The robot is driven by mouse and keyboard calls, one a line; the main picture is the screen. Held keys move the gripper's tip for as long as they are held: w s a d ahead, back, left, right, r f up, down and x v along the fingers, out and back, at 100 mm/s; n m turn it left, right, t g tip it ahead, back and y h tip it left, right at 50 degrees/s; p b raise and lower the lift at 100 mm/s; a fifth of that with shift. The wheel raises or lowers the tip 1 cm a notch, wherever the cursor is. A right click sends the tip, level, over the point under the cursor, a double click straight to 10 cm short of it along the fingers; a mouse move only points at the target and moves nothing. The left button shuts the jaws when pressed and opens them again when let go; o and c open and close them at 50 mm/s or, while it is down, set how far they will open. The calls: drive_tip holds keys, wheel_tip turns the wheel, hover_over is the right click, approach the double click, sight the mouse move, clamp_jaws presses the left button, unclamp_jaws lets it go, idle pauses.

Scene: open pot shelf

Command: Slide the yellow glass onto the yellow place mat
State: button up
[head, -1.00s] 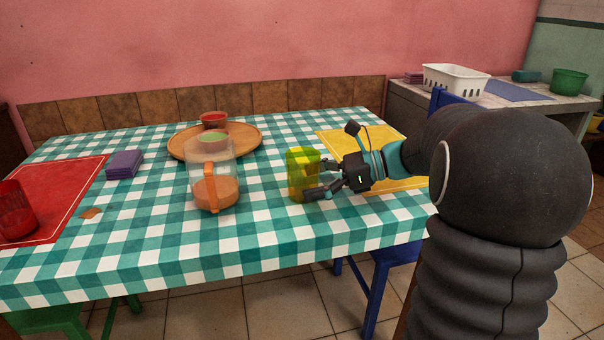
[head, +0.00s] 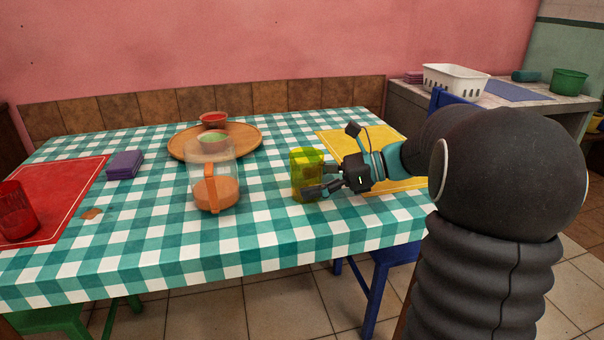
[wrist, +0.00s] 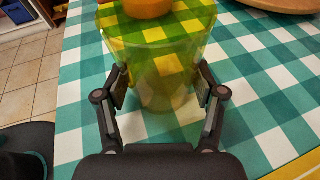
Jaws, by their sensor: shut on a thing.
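The yellow glass (head: 307,175) is see-through and stands upright on the checked tablecloth, left of the yellow place mat (head: 400,184) and apart from it. My gripper (head: 318,186) reaches it from the right and is shut on it low on its sides. In the wrist view the glass (wrist: 160,60) sits between the two fingers (wrist: 161,88), one on each side. My gripper and arm hide part of the mat in the head view. A yellow mat edge (wrist: 300,166) shows at the lower right of the wrist view.
A clear pitcher with orange drink (head: 213,192) stands left of the glass. Behind are a round wooden tray (head: 246,146) with bowls, and purple napkins (head: 125,164). A red glass (head: 17,212) is on a red mat (head: 70,190) at far left. The cloth between glass and mat looks clear.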

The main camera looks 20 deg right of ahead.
drive_tip(key=shift+w+d, duration=0.15)
drive_tip(key=shift+d, duration=3.25)
drive_tip(key=shift+w+d, duration=0.15)
drive_tip(key=shift+d, duration=3.2)
drive_tip(key=shift+w+d, duration=0.15)
drive_tip(key=shift+d, duration=3.25)
drive_tip(key=o, duration=0.9)
drive_tip(key=shift+o, duration=0.2)
